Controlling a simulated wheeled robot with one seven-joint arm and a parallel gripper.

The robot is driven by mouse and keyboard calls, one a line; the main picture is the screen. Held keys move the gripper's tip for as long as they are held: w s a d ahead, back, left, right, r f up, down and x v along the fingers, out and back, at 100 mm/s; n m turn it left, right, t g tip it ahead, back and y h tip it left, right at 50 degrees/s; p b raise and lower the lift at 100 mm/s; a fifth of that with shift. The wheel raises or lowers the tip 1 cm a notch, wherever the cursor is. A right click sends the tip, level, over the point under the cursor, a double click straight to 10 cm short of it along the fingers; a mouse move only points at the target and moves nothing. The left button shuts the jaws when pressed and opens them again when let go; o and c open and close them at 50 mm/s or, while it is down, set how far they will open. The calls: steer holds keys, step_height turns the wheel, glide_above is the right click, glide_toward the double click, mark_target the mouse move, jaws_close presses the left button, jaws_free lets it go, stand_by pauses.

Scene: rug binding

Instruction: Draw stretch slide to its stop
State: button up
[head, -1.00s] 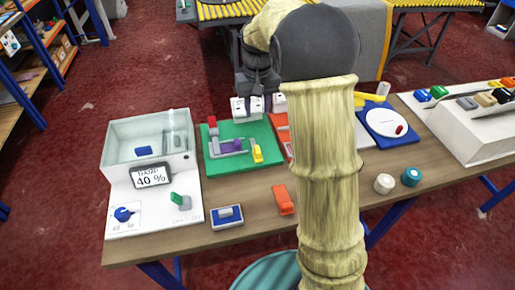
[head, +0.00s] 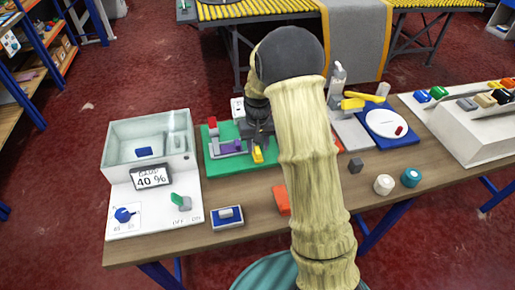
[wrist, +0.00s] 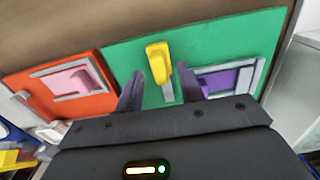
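A yellow handle (head: 257,155) stands on a grey strip on the green board (head: 218,167); I take it for the stretch slide, though no label shows. In the wrist view the yellow handle (wrist: 157,52) is upright in the picture, just beyond and between my fingertips. My gripper (wrist: 159,73) is open with nothing held. In the head view my gripper (head: 259,136) is over the right part of the green board, partly hidden by my arm. A purple piece in a grey frame (wrist: 222,82) lies right of the handle in the wrist view.
An orange board with a pink piece (wrist: 72,80) lies beside the green board. A red-topped grey post (head: 212,125) stands at the green board's left. A glass-walled tank (head: 118,135) is further left. A yellow lever (head: 353,103) stands on a grey plate at the right.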

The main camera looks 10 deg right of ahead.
steer(key=shift+f, duration=1.05)
jaws_close()
